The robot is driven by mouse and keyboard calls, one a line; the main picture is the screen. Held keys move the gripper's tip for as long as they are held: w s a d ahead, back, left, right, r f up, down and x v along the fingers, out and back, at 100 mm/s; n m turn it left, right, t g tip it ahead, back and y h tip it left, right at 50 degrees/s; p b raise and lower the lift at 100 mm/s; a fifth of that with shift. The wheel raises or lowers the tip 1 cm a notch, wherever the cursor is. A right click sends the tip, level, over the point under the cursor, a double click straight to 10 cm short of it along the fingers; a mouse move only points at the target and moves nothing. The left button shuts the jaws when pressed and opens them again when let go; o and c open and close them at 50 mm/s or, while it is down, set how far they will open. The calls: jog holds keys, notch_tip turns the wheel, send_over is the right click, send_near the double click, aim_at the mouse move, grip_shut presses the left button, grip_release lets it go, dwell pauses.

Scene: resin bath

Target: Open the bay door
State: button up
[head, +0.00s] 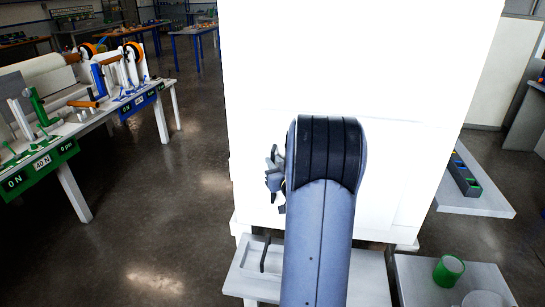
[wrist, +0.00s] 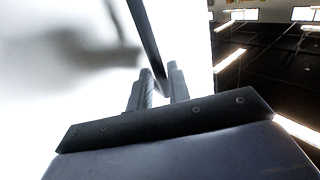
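A tall white cabinet (head: 350,60) fills the middle of the head view, with faint panel lines on its front. The bay door cannot be told apart surely from the cabinet front. My gripper (head: 274,180) is at the cabinet's front, left of my arm, which hides much of that front. In the wrist view my gripper (wrist: 160,82) has its two fingers apart, with a dark bar (wrist: 148,38), like a handle, running down between them beside a bright white surface. Whether the fingers press on the bar is not clear.
A bench with a green display (head: 40,175) and several devices stands at the left. A low tray (head: 250,265) is below the cabinet. At the right are a shelf with a dark rack (head: 463,175) and a green cup (head: 448,270). Floor (head: 165,220) is clear at the left.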

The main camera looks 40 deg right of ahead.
jog(key=shift+x, duration=0.95)
grip_shut()
